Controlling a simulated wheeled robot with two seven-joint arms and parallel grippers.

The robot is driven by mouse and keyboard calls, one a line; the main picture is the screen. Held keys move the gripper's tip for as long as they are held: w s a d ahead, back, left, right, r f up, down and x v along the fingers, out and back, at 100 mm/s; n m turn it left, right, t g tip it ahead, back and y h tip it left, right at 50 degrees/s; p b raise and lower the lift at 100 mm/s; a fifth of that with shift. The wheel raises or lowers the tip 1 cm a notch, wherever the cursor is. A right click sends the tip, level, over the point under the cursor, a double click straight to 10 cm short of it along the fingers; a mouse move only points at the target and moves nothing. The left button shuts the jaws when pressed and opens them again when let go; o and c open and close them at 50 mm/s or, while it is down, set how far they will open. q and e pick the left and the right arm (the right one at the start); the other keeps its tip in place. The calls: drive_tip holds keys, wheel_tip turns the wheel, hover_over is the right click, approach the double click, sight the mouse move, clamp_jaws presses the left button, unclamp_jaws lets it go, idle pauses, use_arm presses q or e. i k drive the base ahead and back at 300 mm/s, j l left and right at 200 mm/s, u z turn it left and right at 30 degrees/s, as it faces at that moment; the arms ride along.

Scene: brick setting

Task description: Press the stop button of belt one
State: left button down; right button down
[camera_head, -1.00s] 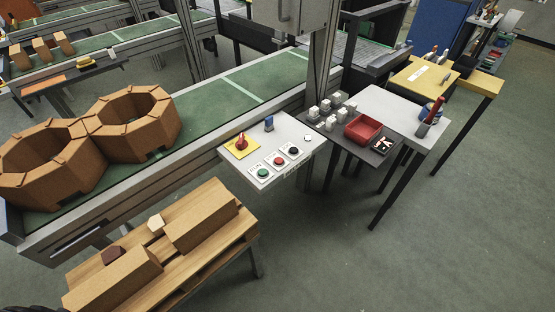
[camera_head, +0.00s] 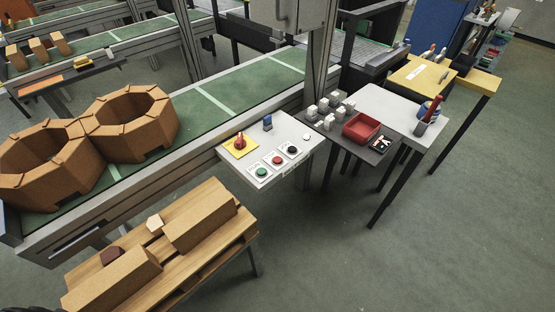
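A white control panel (camera_head: 290,128) juts out from the front side of the near belt (camera_head: 250,82). On it are a red knob (camera_head: 239,141) on a yellow plate, a green button (camera_head: 262,173), a red button (camera_head: 278,160) and a black button (camera_head: 292,149), each of these three on a white label plate. A blue switch (camera_head: 267,123) and a small white button (camera_head: 306,137) sit behind and beside them. The label writing is too small to read. Neither of my grippers is in view, and nothing covers the panel.
Two octagonal brick rings (camera_head: 137,122) rest on the belt at left. A wooden pallet (camera_head: 218,195) with bricks stands in front. Right of the panel, a dark table holds a red tray (camera_head: 362,127) and several grey blocks. A metal post (camera_head: 318,60) rises behind the panel. Floor is clear at lower right.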

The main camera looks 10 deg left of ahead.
sight(276, 160)
drive_tip(key=l+u, duration=0.1)
drive_tip(key=u, duration=0.6)
drive_tip(key=i+l+u, duration=0.15)
drive_tip(key=l+u, duration=0.2)
drive_tip(key=l, duration=0.25)
drive_tip(key=i+l+u, duration=0.1)
drive_tip(key=l+u, duration=0.25)
drive_tip(key=l, duration=0.25)
drive_tip(key=l+u, duration=0.35)
drive_tip(key=l, duration=0.9)
drive_tip(key=k+l, duration=0.1)
drive_tip(key=l, duration=0.6)
drive_tip(key=u, duration=0.05)
